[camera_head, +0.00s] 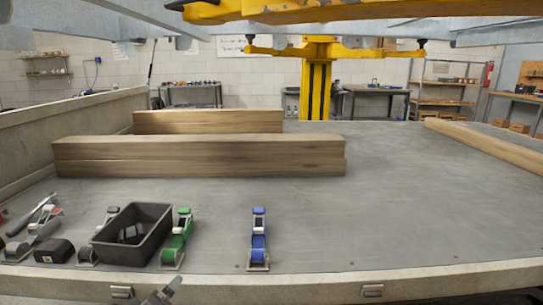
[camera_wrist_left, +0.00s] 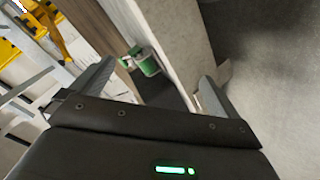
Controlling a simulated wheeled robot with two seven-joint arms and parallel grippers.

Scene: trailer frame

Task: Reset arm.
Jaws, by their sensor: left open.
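My left gripper (camera_wrist_left: 155,82) shows in the left wrist view with its two fingers spread apart. Nothing is held between them. Beyond the fingers are a pale wall-like edge, a dark gap and a green and white object (camera_wrist_left: 148,62); I cannot tell what it is. In the head view, a small grey metal part (camera_head: 164,292) pokes up at the bottom edge, in front of the trailer's front rim; it looks like the tip of one of my grippers, the rest being out of frame. My right gripper is not identifiable in either view.
The grey trailer bed (camera_head: 400,215) holds long timber beams (camera_head: 200,156) at the back and another beam (camera_head: 490,146) at right. A black bin (camera_head: 132,235), a green ratchet (camera_head: 177,240), a blue ratchet (camera_head: 258,240) and several tools stand along the front.

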